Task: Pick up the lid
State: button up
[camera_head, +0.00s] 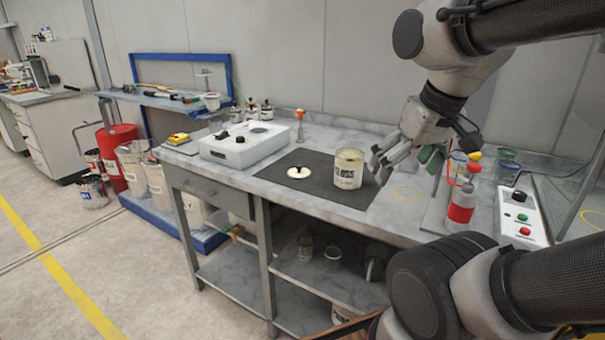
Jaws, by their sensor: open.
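The lid (299,172) is a small cream disc with a dark knob in its middle. It lies flat on the dark mat (315,193) on the workbench. A cream can with dark lettering (348,170) stands upright on the same mat, to the right of the lid. My gripper (378,172) is open and hangs just right of the can, apart from the lid. Whether its fingers touch the can cannot be told. No lid is in my gripper.
A white box with a dark knob (242,146) stands left of the mat. A red-and-grey device (461,205) and a button panel (521,218) stand at the right. An orange-topped item (300,126) is behind the mat. The mat is clear around the lid.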

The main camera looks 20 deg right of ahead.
aim_at(299, 172)
jog(key=i+j, duration=0.55)
jog(key=i+j+z, duration=0.1)
jog(key=i+j, duration=0.4)
jog(key=j, duration=0.1)
